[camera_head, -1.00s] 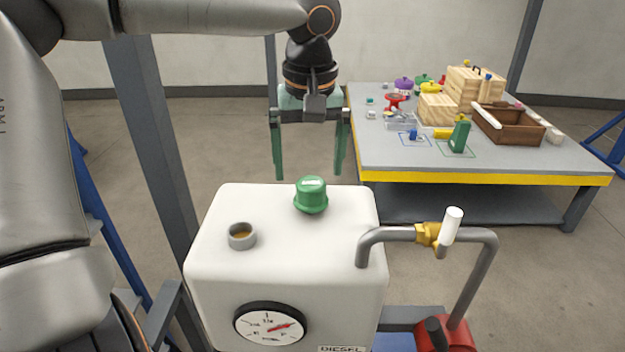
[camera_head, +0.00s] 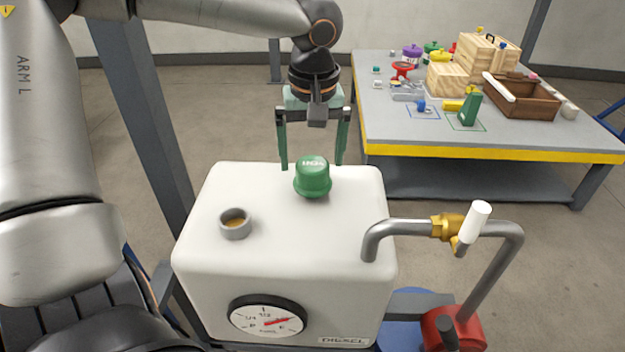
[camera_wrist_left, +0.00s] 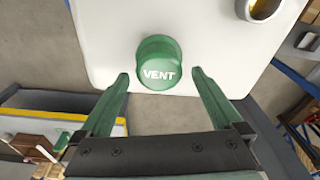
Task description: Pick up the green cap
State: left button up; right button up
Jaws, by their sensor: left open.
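The green cap (camera_head: 313,178) sits upright on top of the white tank (camera_head: 285,250), near its back edge. In the left wrist view the cap (camera_wrist_left: 159,64) shows the word VENT on its top. My left gripper (camera_head: 314,165) is open and empty, pointing down just behind the cap. In the left wrist view the fingertips of my left gripper (camera_wrist_left: 160,76) lie apart, one toward each side of the cap, not touching it. My right gripper is not in view.
An open grey filler neck (camera_head: 235,223) stands left of the cap on the tank. A grey pipe with a brass valve and white handle (camera_head: 474,224) rises at the right. A table (camera_head: 500,146) with wooden boxes and small items stands behind right.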

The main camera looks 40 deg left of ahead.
aim_at(313, 162)
pick_arm(q)
notch_tip(313, 162, down, 5)
jog(key=shift+r+b, duration=0.15)
jog(key=shift+b, duration=0.25)
jog(key=shift+w+a+f, duration=0.1)
jog(key=shift+f, duration=0.15)
jog(key=c, duration=1.5)
jog(key=shift+r, duration=0.75)
jog(key=d+r, duration=0.4)
jog(key=d+r+p, duration=0.1)
jog(key=d+r, duration=0.2)
jog(key=d, duration=0.2)
jog(key=w+d+r+p, duration=0.1)
jog(key=d+r, duration=0.3)
jog(key=d, duration=0.1)
jog(key=shift+r, duration=0.3)
